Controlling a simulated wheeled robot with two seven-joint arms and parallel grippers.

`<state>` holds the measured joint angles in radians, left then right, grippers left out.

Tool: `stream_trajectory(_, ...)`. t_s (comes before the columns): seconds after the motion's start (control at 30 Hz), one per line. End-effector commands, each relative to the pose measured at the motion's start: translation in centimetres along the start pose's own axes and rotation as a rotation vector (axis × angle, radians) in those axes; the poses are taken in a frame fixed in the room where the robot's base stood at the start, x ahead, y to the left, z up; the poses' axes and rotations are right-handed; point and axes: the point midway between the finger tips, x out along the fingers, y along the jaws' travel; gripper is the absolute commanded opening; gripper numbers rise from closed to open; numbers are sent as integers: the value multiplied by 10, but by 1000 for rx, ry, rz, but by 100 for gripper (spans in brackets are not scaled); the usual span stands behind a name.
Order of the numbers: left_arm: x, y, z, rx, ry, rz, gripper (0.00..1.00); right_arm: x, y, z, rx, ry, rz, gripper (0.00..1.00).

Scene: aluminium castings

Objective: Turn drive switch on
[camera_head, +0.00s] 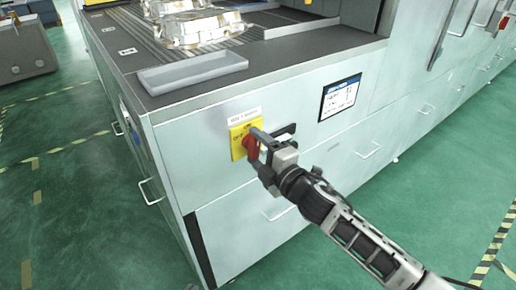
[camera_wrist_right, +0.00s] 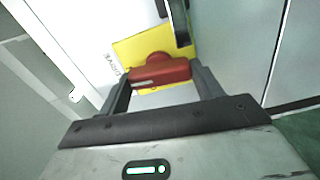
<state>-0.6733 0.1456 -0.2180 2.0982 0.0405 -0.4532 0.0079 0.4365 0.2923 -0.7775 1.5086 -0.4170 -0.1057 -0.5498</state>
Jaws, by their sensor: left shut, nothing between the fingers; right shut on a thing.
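The drive switch is a red rotary knob (camera_head: 251,147) on a yellow plate (camera_head: 236,151) on the front of the grey machine. My right gripper (camera_head: 257,150) is at the knob in the head view. In the right wrist view the red knob (camera_wrist_right: 160,72) lies between the two fingers, which are shut on its bar, with the yellow plate (camera_wrist_right: 128,50) behind. The arm hides part of the plate in the head view, and its lettering is too small to read surely. My left gripper is not in view.
A black handle-like part (camera_head: 284,131) juts out just right of the plate. A display panel (camera_head: 340,97) is further right. A grey tray (camera_head: 193,73) and metal castings (camera_head: 195,28) lie on the machine top. Drawer handles (camera_head: 150,190) stick out below.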

Motion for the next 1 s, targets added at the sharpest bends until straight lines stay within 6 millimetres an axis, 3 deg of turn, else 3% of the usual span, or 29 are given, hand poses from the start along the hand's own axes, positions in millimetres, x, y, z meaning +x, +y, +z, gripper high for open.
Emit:
stream_trajectory(0.3, 0, 0, 0, 2, -1, 0, 0, 0, 0, 0, -103, 0, -1, 43)
stream_trajectory(0.8, 0, 0, 0, 2, -1, 0, 0, 0, 0, 0, -123, -1, 0, 43)
stream_trajectory(0.83, 0, 0, 0, 2, -1, 0, 0, 0, 0, 0, -123, -1, 0, 71)
stream_trajectory(0.9, 0, 0, 0, 2, -1, -1, 0, 0, 0, 0, -122, -1, 0, 87)
stream_trajectory(1.0, 0, 0, 0, 1, -1, -1, 0, 0, 0, 0, -121, -1, 0, 87)
